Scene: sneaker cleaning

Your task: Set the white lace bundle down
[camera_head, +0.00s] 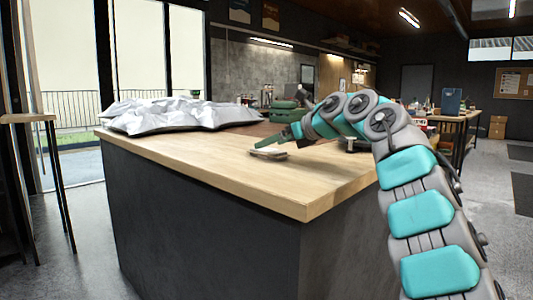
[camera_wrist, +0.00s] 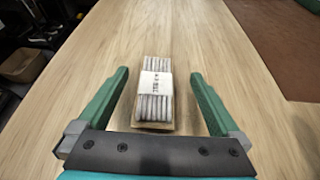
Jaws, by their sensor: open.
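The white lace bundle (camera_wrist: 155,92), with a white paper band around its middle, lies on the wooden counter top (camera_wrist: 110,50). In the wrist view it sits between the two green fingers of my gripper (camera_wrist: 158,100), which are spread wide with a gap on each side. In the head view the bundle (camera_head: 268,154) lies on the counter just below the tip of my gripper (camera_head: 276,144). The gripper is open and does not touch the bundle in the wrist view.
Crumpled silver-white packets (camera_head: 180,115) cover the back left of the counter. A brown mat (camera_wrist: 285,45) lies at the right in the wrist view. Green items (camera_head: 284,110) stand behind my gripper. The counter's front left is bare.

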